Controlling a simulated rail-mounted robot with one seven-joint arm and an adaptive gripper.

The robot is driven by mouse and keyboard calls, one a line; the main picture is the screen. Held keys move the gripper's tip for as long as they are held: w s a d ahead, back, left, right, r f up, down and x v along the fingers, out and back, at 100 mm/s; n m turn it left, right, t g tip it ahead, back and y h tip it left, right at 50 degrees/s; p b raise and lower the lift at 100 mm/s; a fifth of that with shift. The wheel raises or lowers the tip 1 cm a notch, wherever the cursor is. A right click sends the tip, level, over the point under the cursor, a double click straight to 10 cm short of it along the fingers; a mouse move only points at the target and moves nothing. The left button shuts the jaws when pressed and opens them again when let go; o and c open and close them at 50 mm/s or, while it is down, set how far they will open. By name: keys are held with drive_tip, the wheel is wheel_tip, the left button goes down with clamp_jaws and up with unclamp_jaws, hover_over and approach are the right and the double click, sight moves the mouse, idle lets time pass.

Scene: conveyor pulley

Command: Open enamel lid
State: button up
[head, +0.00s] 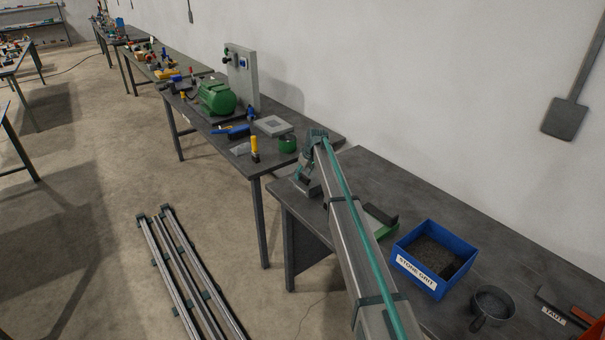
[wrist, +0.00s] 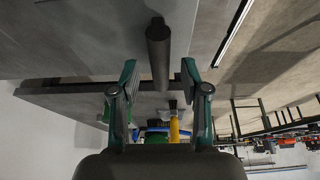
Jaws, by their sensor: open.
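I cannot pick out an enamel lid for certain. My gripper (head: 308,182) is at the bench's far left end, well away from this pot. In the wrist view my gripper (wrist: 158,75) has its two teal fingers spread apart. A dark round bar (wrist: 158,45) shows between and beyond them; I cannot tell whether it touches either finger.
A blue bin (head: 421,277) labelled "STONE GRIT" stands left of the pot on the near bench (head: 375,175). Red-handled tools (head: 585,315) lie at the right edge. A green cup (head: 287,144), yellow bottle (head: 254,149) and green motor (head: 216,97) stand on the neighbouring bench.

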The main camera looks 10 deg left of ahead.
drive_tip(key=shift+w+a+f, duration=0.15)
drive_tip(key=shift+a+f, duration=0.05)
drive_tip(key=shift+f, duration=0.5)
clamp_jaws()
